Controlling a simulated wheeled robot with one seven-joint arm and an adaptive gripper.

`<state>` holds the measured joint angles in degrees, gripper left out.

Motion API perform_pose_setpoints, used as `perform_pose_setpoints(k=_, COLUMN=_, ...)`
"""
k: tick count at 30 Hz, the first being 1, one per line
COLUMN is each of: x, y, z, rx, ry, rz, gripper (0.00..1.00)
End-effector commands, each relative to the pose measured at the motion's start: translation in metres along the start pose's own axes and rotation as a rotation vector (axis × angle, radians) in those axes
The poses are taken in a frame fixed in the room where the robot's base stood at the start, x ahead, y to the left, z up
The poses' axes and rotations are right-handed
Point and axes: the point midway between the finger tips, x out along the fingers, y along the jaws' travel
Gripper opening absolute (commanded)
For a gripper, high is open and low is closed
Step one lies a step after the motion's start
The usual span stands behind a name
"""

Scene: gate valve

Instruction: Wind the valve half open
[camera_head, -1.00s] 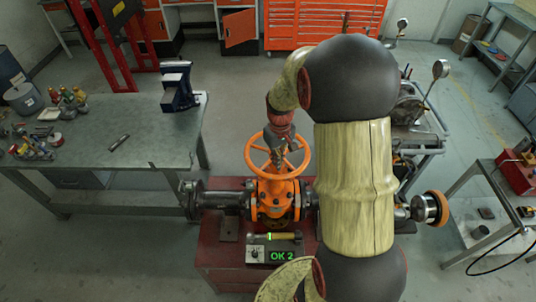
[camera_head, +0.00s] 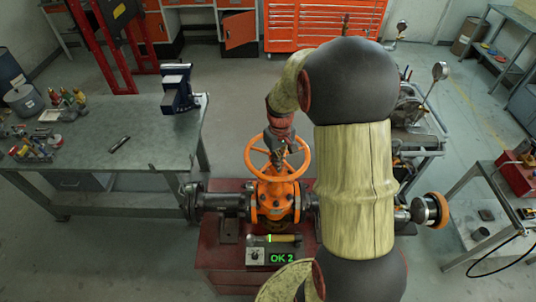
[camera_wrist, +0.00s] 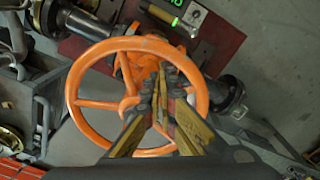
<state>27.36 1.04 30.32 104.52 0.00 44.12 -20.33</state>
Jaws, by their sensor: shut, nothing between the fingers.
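The orange handwheel (camera_head: 307,155) sits on top of the orange gate valve body (camera_head: 274,205), in the middle of the head view. Its rim (camera_wrist: 76,95) fills the middle of the wrist view. My gripper (camera_head: 279,152) points down over the wheel. In the wrist view my gripper (camera_wrist: 160,80) has its fingers close together over the wheel's opening near the hub, with nothing held. Whether the fingertips touch a spoke or the hub is unclear. A display (camera_head: 283,258) in front of the valve reads "OK 2" in green.
The valve is in a dark pipe line (camera_head: 226,203) on a red stand (camera_head: 220,262). A workbench (camera_head: 150,150) with a blue vise (camera_head: 178,92) stands left.

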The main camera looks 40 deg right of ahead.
Motion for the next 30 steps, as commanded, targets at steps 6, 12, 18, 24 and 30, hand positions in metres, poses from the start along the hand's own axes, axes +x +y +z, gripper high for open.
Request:
perform_pose_setpoints(k=6, x=0.0, y=0.0, z=0.0, rx=0.0, ry=0.0, rz=0.0, gripper=0.0)
perform_pose_setpoints(k=12, x=0.004, y=0.0, z=0.0, rx=0.0, ry=0.0, rz=0.0, gripper=0.0)
perform_pose_setpoints(k=18, x=0.013, y=0.0, z=0.0, rx=0.0, ry=-0.001, rz=0.0, gripper=0.0)
perform_pose_setpoints(k=24, x=0.022, y=0.0, z=0.0, rx=0.0, ry=0.0, rz=0.0, gripper=0.0)
perform_pose_setpoints(k=30, x=0.032, y=0.0, z=0.001, rx=0.0, ry=-0.002, rz=-0.001, gripper=0.0)
